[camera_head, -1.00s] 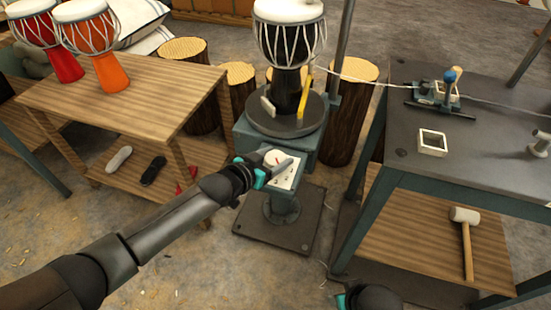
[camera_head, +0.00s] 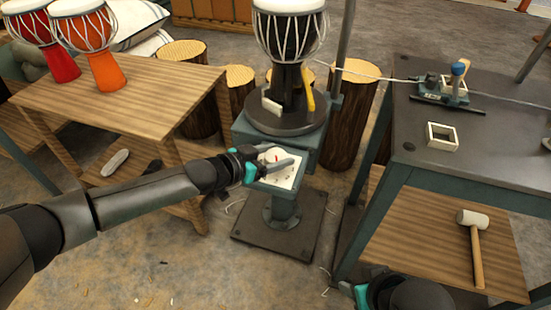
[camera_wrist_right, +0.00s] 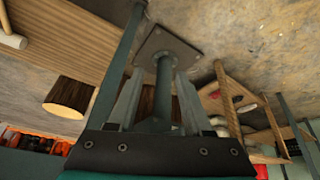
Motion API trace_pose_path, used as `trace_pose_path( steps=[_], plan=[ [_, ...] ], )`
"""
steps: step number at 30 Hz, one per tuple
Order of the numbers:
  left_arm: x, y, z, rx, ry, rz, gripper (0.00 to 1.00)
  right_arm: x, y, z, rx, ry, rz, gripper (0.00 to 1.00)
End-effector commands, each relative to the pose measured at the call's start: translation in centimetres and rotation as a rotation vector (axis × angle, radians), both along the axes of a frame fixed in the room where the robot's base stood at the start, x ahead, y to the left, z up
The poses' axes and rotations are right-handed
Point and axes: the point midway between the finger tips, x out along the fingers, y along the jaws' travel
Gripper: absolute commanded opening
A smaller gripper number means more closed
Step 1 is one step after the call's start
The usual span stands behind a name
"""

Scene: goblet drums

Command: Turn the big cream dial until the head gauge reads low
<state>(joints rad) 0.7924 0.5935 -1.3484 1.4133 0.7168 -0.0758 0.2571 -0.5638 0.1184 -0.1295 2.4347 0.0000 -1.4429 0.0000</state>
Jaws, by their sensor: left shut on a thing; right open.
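The cream dial (camera_head: 270,156) with a red mark is on the white panel (camera_head: 292,178) at the front of the turntable pedestal. My left gripper (camera_head: 274,163) is shut on the dial and hides part of it and the panel. A black goblet drum (camera_head: 289,45) with a white head stands upright on the turntable above. I cannot make out the head gauge or its reading. My right gripper (camera_wrist_right: 158,100) is open and empty in the right wrist view; only part of that arm shows at the bottom of the head view.
A wooden table (camera_head: 150,95) with red and orange drums stands left. A dark workbench (camera_head: 480,150) with a white square frame (camera_head: 442,136) stands right; a mallet (camera_head: 475,240) lies on its lower shelf. Log stumps (camera_head: 352,120) stand behind the pedestal.

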Motion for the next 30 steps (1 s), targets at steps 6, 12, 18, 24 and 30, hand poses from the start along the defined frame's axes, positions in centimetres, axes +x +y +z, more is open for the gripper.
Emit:
trace_pose_path(
  steps=[6,12,18,24,30],
  plan=[
    [0.1,0.1,-0.1,0.004,-0.006,-0.036,0.12,1.6,1.7,-0.3,0.05,-0.13,0.032,0.5],
    [0.1,0.1,-0.1,0.003,-0.004,-0.064,0.12,3.4,3.8,-0.6,0.116,-0.281,0.06,0.5],
    [0.1,0.0,0.0,0.003,-0.004,-0.084,0.12,4.5,5.3,-0.5,0.167,-0.391,0.076,0.5],
    [0.0,0.0,0.0,0.002,-0.003,-0.096,0.12,5.0,6.1,-0.3,0.198,-0.453,0.083,0.5],
    [0.0,0.0,0.1,0.001,-0.002,-0.099,0.12,5.2,6.4,-0.1,0.211,-0.479,0.085,0.5]
  ],
)
